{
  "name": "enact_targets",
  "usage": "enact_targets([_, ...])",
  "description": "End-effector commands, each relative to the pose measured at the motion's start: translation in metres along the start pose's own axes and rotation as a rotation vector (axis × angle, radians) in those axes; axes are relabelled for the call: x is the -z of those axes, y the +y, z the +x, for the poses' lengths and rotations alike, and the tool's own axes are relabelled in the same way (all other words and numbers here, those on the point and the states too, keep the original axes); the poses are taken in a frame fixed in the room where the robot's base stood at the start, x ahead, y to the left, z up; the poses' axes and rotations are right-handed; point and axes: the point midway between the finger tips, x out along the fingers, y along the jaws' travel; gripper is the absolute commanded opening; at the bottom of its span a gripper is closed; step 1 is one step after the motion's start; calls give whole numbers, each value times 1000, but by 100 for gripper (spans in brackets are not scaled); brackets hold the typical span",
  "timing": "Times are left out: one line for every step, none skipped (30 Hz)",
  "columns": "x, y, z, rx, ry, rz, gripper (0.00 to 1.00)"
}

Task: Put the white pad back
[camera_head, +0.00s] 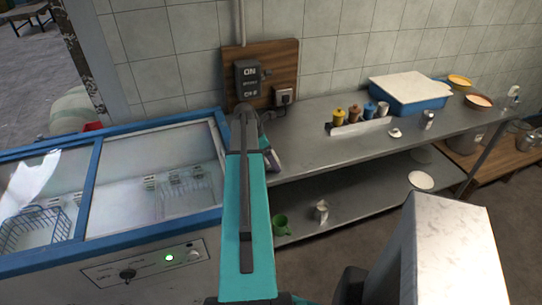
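My teal arm (246,215) rises through the middle of the view, with its dark joint in front of the wall switch board. My gripper does not show; the arm may hide it. A white, flat, rectangular slab (410,85) lies on top of a blue tub on the steel counter and looks like the white pad. A round white disc (421,180) lies on the lower shelf. I cannot tell for certain which of these is the pad.
A blue-framed chest freezer (110,232) with wire baskets stands at the left. The steel counter (340,159) holds the blue tub (415,106), several small bottles (354,114) and bowls (478,101). A green mug (280,225) is on the lower shelf. Open floor shows at the right.

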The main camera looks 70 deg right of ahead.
Motion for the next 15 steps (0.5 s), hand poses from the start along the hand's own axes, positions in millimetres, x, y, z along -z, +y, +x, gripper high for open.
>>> enact_targets([0, 0, 0, 0, 0, 0, 92])
enact_targets([0, 0, 0, 0, 0, 0, 92])
enact_targets([0, 0, -1, 0, 0, 0, 92])
enact_targets([0, 0, -1, 0, 0, 0, 92])
enact_targets([-1, 0, -2, -1, 0, 0, 92])
enact_targets([-1, 0, -4, -1, 0, 0, 92])
enact_targets([-1, 0, -4, -1, 0, 0, 92])
enact_targets([-1, 0, -5, -1, 0, -1, 92])
enact_targets([0, 0, -7, -2, 0, -1, 92])
enact_targets([0, 0, -9, -2, 0, -1, 92])
enact_targets([0, 1, -12, -2, 0, -1, 92])
enact_targets([0, 1, -15, -2, -1, -1, 92])
enact_targets([0, 1, -18, -2, 0, -1, 92])
enact_targets([0, 1, -20, -2, 0, -1, 92])
enact_targets([0, 1, -24, -3, -1, -1, 92])
